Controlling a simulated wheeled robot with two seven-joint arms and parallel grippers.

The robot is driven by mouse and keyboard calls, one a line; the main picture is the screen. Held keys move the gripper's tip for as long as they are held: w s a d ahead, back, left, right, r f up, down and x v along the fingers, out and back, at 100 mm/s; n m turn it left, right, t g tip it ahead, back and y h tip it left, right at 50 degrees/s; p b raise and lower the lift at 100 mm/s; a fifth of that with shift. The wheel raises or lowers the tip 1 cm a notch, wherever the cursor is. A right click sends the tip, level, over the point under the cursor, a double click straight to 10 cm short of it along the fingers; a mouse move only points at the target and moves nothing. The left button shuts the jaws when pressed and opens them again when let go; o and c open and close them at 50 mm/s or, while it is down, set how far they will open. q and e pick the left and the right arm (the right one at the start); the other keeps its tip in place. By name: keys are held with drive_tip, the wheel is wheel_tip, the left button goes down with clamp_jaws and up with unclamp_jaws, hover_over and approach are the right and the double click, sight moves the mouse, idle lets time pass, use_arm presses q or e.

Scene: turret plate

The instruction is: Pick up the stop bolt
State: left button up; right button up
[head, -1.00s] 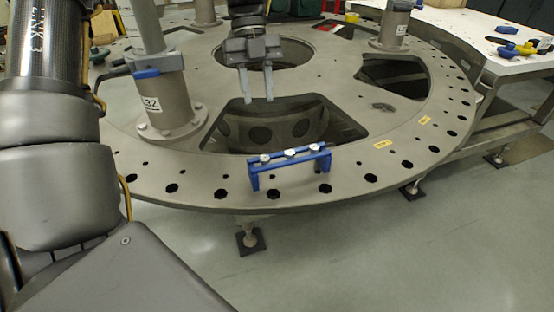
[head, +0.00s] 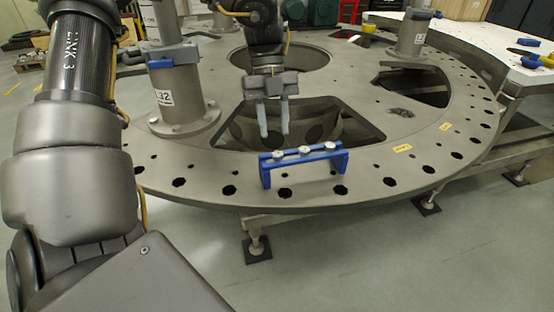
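A blue rack (head: 318,168) stands on the front rim of the round grey turret plate (head: 375,184). Three bolts with pale round heads sit in its top bar: a left one (head: 277,155), a middle one (head: 305,150) and a right one (head: 330,146). I cannot tell which is the stop bolt. My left gripper (head: 274,133) points down over the plate's front cut-out, just behind the rack's left half. Its two fingers are apart with nothing between them, and it appears clear of the bolts. My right gripper is out of view.
A grey post (head: 185,100) with a label and blue clamp stands left of the gripper. Another post (head: 412,38) stands at the back right. A white table (head: 470,48) with blue and yellow tools is at the right.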

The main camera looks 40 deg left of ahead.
sight(276, 154)
use_arm(q)
drive_tip(key=shift+s+d+f, duration=0.15)
drive_tip(key=shift+d+f, duration=0.1)
drive_tip(key=shift+f, duration=0.15)
drive_tip(key=x, duration=0.4)
drive_tip(key=shift+a+f, duration=0.25)
drive_tip(key=shift+f, duration=0.3)
drive_tip(key=shift+s, duration=0.2)
drive_tip(key=c, duration=0.6)
drive_tip(key=shift+w+d, duration=0.15)
clamp_jaws()
